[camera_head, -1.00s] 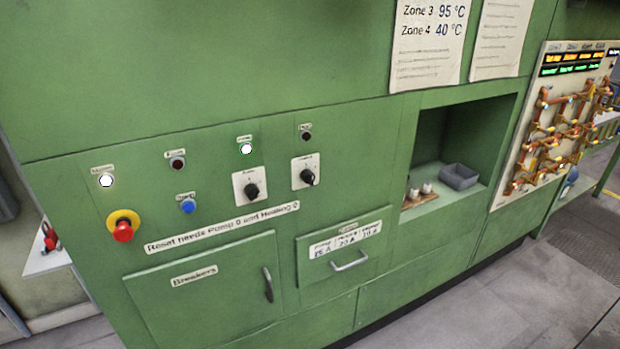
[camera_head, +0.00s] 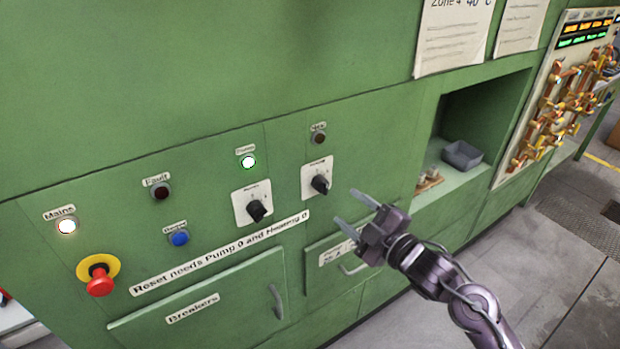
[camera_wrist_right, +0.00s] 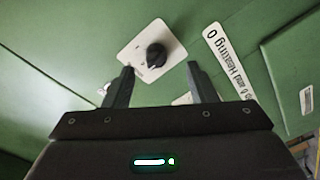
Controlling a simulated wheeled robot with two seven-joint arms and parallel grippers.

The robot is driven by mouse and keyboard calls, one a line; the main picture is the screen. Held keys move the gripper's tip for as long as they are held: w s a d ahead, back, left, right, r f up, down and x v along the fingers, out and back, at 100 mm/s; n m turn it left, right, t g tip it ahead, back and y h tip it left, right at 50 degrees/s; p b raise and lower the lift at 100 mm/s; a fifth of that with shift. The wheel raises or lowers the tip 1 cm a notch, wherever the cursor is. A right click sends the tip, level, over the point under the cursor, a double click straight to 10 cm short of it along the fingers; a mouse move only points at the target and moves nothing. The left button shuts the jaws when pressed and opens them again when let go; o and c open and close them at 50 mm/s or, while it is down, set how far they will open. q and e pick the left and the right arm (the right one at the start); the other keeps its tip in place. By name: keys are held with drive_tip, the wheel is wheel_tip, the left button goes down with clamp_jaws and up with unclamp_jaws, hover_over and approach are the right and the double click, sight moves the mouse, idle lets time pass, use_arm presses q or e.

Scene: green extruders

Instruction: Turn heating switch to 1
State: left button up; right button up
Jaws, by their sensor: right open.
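The heating switch (camera_head: 319,183) is most likely the right one of two black rotary knobs on white plates on the green panel; its small label is too blurred to read. A black knob (camera_wrist_right: 156,55) on a white plate shows in the right wrist view, beyond the fingertips. My right gripper (camera_head: 348,212) is open and empty, in front of the panel, to the right of and lower than this switch, and apart from it. The setting the knob points at is not readable. My left gripper is not in view.
The other knob (camera_head: 257,210) sits to the left. The breaker door handle (camera_head: 276,301) and drawer handle (camera_head: 352,268) stick out below. An open niche (camera_head: 480,120) is at right.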

sight(322, 185)
drive_tip(key=r+p+x, duration=0.1)
drive_tip(key=p+x, duration=0.1)
drive_tip(key=x, duration=0.5)
drive_tip(key=shift+a+r+p, duration=0.2)
drive_tip(key=shift+a+p, duration=0.15)
drive_tip(key=shift+p, duration=0.05)
drive_tip(key=shift+s, duration=0.1)
drive_tip(key=c, duration=1)
drive_tip(key=shift+o, duration=0.2)
